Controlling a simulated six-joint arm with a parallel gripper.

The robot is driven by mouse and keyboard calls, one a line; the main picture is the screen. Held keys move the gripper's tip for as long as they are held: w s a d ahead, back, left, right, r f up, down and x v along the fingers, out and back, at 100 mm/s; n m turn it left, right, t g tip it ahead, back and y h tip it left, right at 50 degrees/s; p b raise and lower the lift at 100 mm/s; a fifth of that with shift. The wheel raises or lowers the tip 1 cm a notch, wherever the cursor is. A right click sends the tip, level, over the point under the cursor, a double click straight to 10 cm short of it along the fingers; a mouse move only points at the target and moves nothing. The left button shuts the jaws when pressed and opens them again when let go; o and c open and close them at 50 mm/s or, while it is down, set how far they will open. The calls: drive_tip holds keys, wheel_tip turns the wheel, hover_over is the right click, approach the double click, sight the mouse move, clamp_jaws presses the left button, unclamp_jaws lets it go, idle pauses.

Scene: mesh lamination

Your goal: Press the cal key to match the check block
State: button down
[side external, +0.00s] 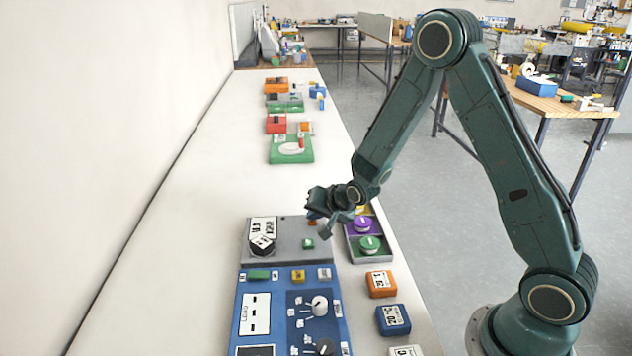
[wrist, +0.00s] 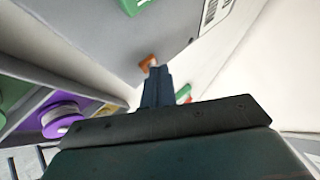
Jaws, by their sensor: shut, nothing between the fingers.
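My gripper (side external: 325,232) is shut and empty, low over the right part of the grey panel (side external: 278,252). In the wrist view its closed fingertips (wrist: 157,72) are right at a small orange key (wrist: 148,62); I cannot tell whether they touch it. The orange key (side external: 312,222) is partly hidden by my gripper in the side view. A green key (side external: 308,244) sits nearer the camera on the same panel. An orange block (side external: 381,283) and a blue block (side external: 393,319) with printed labels stand at the right. I cannot tell which key is cal or which block is check.
A tray (side external: 353,247) with purple (side external: 362,225) and green (side external: 369,244) round pieces is beside the panel. A black knob (side external: 262,245) is at its left. A blue panel (side external: 240,300) with keys and knobs is in front. The bench behind has a clear stretch.

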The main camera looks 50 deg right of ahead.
sight(315, 225)
drive_tip(key=shift+r, duration=0.9)
drive_tip(key=shift+r, duration=0.1)
drive_tip(key=shift+r, duration=2.4)
